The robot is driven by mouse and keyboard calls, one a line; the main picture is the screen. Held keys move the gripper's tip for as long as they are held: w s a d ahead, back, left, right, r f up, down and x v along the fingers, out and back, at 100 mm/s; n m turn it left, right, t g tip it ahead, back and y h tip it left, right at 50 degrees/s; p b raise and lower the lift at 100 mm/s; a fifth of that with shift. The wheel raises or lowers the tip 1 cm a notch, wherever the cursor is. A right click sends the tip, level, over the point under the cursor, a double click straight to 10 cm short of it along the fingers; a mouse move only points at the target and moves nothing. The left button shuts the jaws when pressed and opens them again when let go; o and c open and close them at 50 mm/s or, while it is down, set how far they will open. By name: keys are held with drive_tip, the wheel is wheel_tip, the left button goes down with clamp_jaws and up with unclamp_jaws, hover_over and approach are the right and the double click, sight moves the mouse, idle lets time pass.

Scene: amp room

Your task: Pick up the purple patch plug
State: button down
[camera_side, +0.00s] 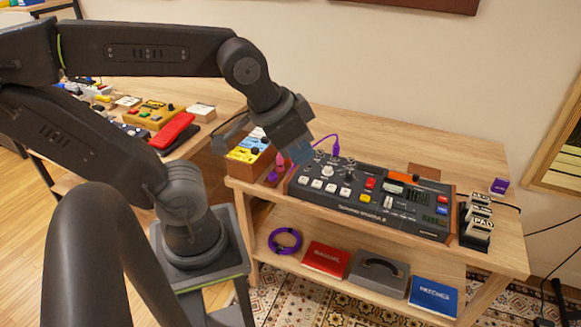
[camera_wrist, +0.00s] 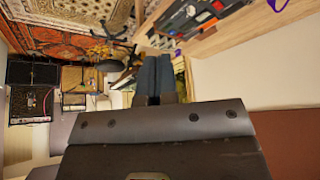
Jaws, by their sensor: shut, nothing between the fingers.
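My gripper (camera_side: 302,156) is shut and empty, just above the left end of the black mixer-like console (camera_side: 345,205). In the wrist view its two blue-grey fingers (camera_wrist: 153,82) are pressed together with nothing between them. A purple plug with a thin purple cable (camera_side: 336,149) stands up at the back left of the console, a little right of my fingertips and apart from them. In the wrist view a purple loop (camera_wrist: 277,4) shows at the top right edge, cut off by the frame. What lies directly behind my fingertips is hidden in the side view.
A pink plug (camera_side: 281,159) and a wooden box with yellow and blue pedals (camera_side: 245,149) are left of the console. A coiled purple cable (camera_side: 285,241) lies on the lower shelf.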

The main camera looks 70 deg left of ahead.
drive_tip(key=c, duration=1.9)
unclamp_jaws()
drive_tip(key=o, duration=1)
drive_tip(key=shift+o, duration=0.2)
drive_tip(key=n+g+y, duration=0.2)
drive_tip(key=n+y, duration=0.1)
drive_tip(key=n, duration=0.6)
hover_over(336, 144)
drive_tip(key=s+d, duration=0.2)
drive_tip(key=d, duration=0.1)
wheel_tip(336, 144, down, 15)
drive_tip(key=shift+s+f+x, duration=0.1)
drive_tip(key=shift+s+x, duration=0.15)
drive_tip(key=shift+x, duration=2.05)
drive_tip(key=shift+s+f+x, duration=0.1)
drive_tip(key=shift+s+x, duration=0.2)
drive_tip(key=shift+x, duration=1.95)
drive_tip(key=shift+s+f+x, duration=0.1)
drive_tip(key=shift+s+x, duration=0.15)
drive_tip(key=shift+x, duration=2.05)
